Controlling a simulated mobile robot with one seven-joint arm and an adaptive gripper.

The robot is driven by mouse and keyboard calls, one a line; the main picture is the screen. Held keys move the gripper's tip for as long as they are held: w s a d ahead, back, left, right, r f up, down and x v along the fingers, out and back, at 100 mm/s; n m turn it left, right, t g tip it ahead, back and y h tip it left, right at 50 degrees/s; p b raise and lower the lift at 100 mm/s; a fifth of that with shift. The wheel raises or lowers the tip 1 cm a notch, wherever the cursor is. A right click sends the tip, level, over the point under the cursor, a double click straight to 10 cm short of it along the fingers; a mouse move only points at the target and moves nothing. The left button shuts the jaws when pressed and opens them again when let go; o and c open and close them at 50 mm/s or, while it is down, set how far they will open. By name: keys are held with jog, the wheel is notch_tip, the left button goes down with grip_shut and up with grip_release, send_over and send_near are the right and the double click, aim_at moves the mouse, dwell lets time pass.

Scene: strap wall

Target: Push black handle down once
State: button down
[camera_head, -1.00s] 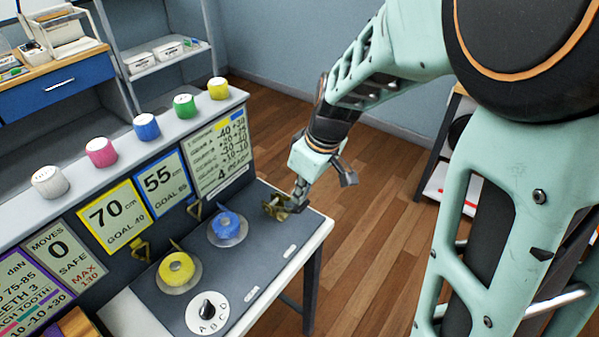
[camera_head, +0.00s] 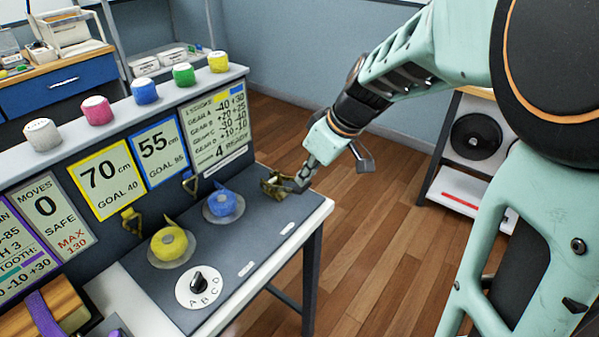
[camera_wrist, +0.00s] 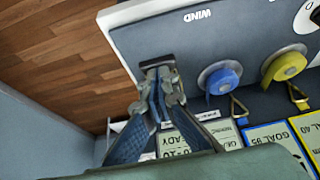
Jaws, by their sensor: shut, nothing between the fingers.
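A brass-coloured ratchet device (camera_head: 275,184) sits at the far right end of the dark panel on the bench. My gripper (camera_head: 303,182) is shut and empty, with its tips low at the right side of the ratchet. In the wrist view my gripper (camera_wrist: 158,84) reaches over the dark mount at the panel's end, and its fingers cover most of the ratchet. I cannot make out a separate black handle, nor whether the fingertips touch the ratchet.
A blue spool (camera_head: 222,204) and a yellow spool (camera_head: 169,244) stand left of the ratchet. A dial with a black pointer (camera_head: 199,287) is nearer. Display cards (camera_head: 108,191) line the upright board behind, reading 70, 55 and moves 0. The floor right of the bench is open.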

jog(key=shift+s+d+f+t+y+b, duration=0.15)
jog(key=shift+d+f+t+y+b, duration=0.3)
jog(key=shift+b, duration=1.35)
jog(key=shift+s+a+f+t+y+b, duration=0.1)
jog(key=shift+f+y+b, duration=0.35)
jog(key=shift+b, duration=1.35)
jog(key=shift+s+d+f+b, duration=0.2)
jog(key=shift+f+b, duration=0.35)
jog(key=shift+b, duration=0.6)
jog(key=shift+s+d+f, duration=0.1)
